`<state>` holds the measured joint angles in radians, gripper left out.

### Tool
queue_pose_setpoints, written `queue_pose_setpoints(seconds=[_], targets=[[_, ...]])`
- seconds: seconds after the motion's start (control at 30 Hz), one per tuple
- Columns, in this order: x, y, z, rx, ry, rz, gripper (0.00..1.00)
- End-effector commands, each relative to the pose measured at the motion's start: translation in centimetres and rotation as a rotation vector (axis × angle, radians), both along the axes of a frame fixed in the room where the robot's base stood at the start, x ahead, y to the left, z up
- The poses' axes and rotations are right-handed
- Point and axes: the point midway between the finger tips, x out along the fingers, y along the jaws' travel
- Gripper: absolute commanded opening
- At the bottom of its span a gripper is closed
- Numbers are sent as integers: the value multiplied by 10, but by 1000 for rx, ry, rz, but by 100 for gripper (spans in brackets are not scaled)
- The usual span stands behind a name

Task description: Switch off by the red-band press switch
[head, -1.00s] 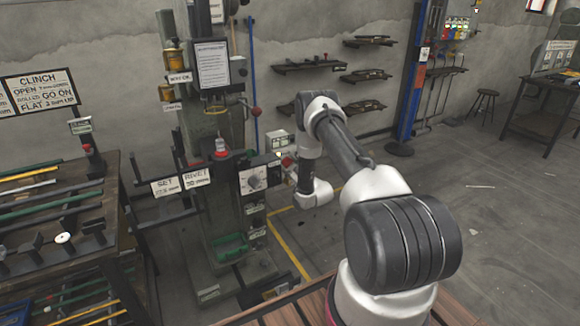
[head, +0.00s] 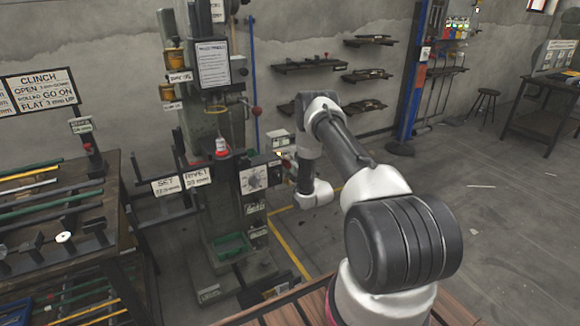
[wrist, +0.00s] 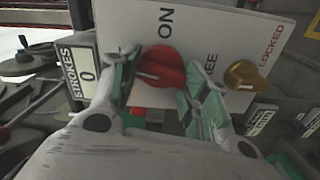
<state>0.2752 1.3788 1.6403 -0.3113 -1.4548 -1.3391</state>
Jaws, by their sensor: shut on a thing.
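The press (head: 218,190) stands left of my arm in the head view, with a red ring under a pale cylinder (head: 221,147) on it. In the wrist view a red rotary knob (wrist: 160,68) sits on a white plate (wrist: 215,28) with the word ON above it. Its pale mark lies to the left of its middle, nearly level. My gripper (wrist: 167,78) is shut on the red knob, one green-padded finger on each side. My fingertips are hard to make out in the head view, by the switch box (head: 281,141) at the press's right side.
A brass knob (wrist: 246,75) is close right of the gripper, near the red word LOCKED. A counter marked STROKES (wrist: 79,73) reads 0 at left.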

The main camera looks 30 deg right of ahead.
Motion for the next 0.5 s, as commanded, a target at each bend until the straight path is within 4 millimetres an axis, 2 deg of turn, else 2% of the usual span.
queue_pose_setpoints(seconds=[0.2, 0.5], targets=[[-1, 1, -2, -122, -1, 1, 22], [-1, 1, -2, -200, -4, 1, 22]])
